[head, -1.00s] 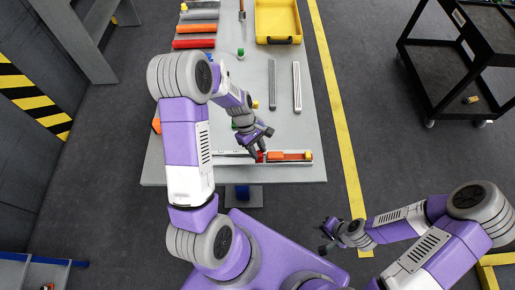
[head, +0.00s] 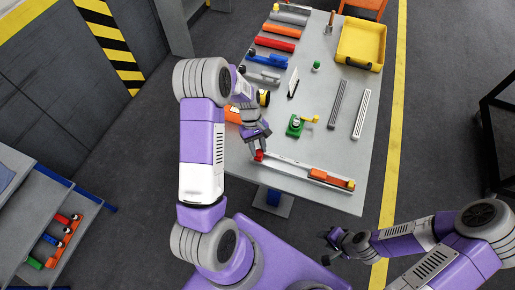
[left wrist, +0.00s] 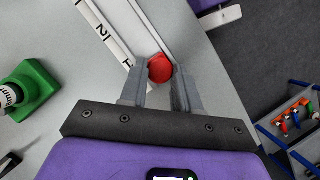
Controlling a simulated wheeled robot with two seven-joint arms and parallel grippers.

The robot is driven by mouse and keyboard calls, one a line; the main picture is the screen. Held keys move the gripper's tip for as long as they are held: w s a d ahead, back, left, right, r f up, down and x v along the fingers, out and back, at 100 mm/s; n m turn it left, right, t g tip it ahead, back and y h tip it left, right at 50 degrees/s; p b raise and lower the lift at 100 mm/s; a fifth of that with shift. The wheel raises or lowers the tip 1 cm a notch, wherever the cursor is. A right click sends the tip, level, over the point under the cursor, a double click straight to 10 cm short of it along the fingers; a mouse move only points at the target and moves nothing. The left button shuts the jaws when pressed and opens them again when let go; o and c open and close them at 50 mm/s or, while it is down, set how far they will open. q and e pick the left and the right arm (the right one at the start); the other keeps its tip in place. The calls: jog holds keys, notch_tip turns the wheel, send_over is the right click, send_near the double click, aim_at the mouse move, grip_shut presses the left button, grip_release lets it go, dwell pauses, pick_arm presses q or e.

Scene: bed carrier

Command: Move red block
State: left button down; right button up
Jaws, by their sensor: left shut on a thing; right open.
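The red block (head: 259,155) is at the left end of a long pale rail (head: 292,166) near the table's front edge. My left gripper (head: 257,146) reaches down over it and is shut on it. In the left wrist view the red block (left wrist: 160,69) shows as a rounded red face between the two fingertips, beside the rail's numbered scale (left wrist: 103,30). I cannot tell whether it still touches the rail. An orange block (head: 331,179) sits at the rail's right end, apart from the red one. My right gripper (head: 334,241) is open and empty, off the table.
Two grey bars (head: 361,114) and a yellow tray (head: 361,43) are further right and back. Coloured tools line the table's left side. A shelf with coloured parts (head: 55,240) is at lower left.

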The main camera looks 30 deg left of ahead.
pick_arm(q)
jog(key=shift+a, duration=0.25)
jog(key=c, duration=0.8)
grip_release()
jog(key=shift+s, duration=0.1)
jog(key=v, duration=0.7)
jog(key=shift+r+p, duration=0.3)
jog(key=shift+p, duration=0.05)
